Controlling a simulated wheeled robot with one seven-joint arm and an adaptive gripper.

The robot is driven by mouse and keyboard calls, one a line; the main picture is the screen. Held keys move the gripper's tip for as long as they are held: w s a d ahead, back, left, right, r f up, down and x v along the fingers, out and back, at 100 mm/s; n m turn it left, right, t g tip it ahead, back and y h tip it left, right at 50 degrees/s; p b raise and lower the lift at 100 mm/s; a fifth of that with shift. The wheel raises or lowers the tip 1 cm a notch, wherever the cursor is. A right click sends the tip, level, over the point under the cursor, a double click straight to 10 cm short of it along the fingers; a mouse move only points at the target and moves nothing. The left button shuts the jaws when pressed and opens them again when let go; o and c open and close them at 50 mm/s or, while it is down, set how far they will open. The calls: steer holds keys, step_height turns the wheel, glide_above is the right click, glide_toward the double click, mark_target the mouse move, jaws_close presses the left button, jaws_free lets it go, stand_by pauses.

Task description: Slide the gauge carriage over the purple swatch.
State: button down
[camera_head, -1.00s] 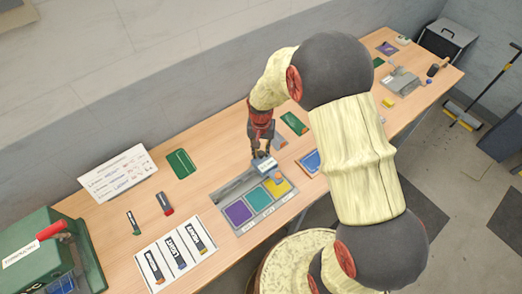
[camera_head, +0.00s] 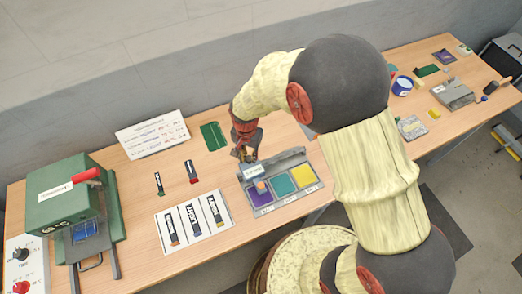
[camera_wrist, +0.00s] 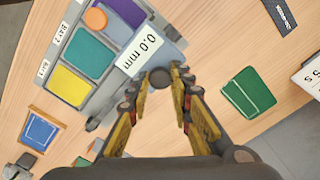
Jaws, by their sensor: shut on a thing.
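The gauge (camera_head: 290,205) is a grey tray with a purple swatch (camera_head: 260,199) at left, a teal one (camera_head: 282,185) in the middle and a yellow one (camera_head: 303,176) at right. Its carriage (camera_head: 254,171) bears a white label reading "0.0 mm" in the wrist view (camera_wrist: 139,52). The carriage is at the purple end of the rail. Its orange disc (camera_head: 260,186) overlaps the upper part of the purple swatch; in the wrist view the disc (camera_wrist: 96,18) appears near the purple-teal border. My gripper (camera_head: 246,154) is shut on the carriage's dark knob (camera_wrist: 160,77).
A white card with several dark strips (camera_head: 194,218) lies left of the gauge. A green press (camera_head: 70,205) stands at far left. A green patch (camera_head: 213,136) and a sign (camera_head: 152,134) are behind. Bare wood lies between the gauge and the card.

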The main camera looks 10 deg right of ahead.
steer(key=shift+a, duration=0.3)
steer(key=c, duration=2)
jaws_free()
steer(key=shift+c, duration=0.2)
steer(key=shift+o, duration=1.2)
steer(key=shift+s+a, duration=0.1)
steer(key=shift+a, duration=0.15)
steer(key=shift+o, duration=1.1)
steer(key=shift+d, duration=0.1)
step_height(320, 180, up, 12)
